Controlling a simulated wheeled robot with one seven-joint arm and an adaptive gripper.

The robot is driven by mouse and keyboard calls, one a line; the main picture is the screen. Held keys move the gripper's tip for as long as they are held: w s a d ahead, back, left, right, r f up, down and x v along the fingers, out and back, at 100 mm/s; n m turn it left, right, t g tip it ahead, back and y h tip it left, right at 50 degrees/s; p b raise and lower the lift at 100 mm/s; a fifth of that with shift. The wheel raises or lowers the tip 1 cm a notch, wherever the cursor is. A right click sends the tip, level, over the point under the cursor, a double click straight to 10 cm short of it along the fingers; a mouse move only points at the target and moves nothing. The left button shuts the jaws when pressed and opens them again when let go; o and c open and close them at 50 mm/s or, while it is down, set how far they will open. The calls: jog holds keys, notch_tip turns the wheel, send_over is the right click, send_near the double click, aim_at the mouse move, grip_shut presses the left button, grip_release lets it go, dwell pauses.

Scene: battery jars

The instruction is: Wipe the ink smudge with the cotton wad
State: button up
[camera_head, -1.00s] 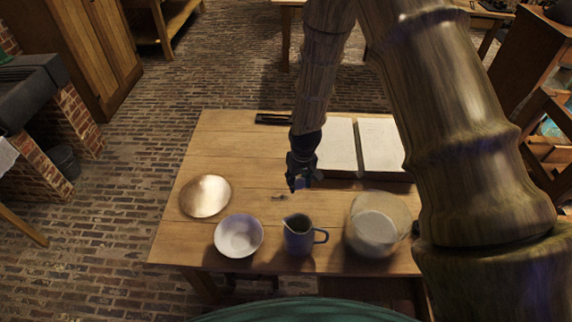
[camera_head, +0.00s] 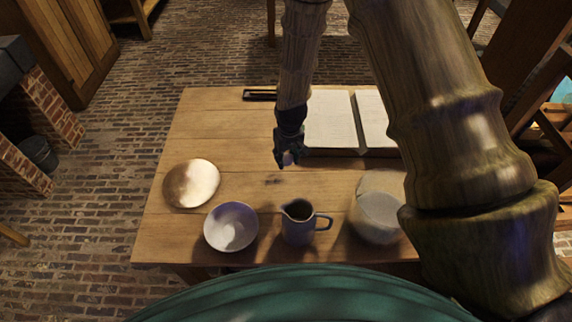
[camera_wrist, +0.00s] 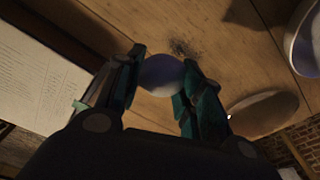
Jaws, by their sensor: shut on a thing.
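My gripper (camera_head: 287,160) is shut on the cotton wad (camera_wrist: 161,75), a pale rounded piece between the two fingertips in the wrist view. In the head view only a small pale bit of the wad (camera_head: 288,158) shows. The ink smudge (camera_head: 273,180) is a small dark mark on the wooden table (camera_head: 220,130), just below my gripper in the picture. In the wrist view the smudge (camera_wrist: 184,48) lies just beyond the wad. The wad appears held above the table, apart from the smudge.
An open book (camera_head: 331,122) lies behind my gripper, with a dark tray (camera_head: 260,95) beside it. Bare wood surrounds the smudge.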

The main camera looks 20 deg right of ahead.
jog(key=shift+s+f+b, duration=0.15)
jog(key=shift+f+b, duration=0.4)
jog(key=shift+f, duration=0.35)
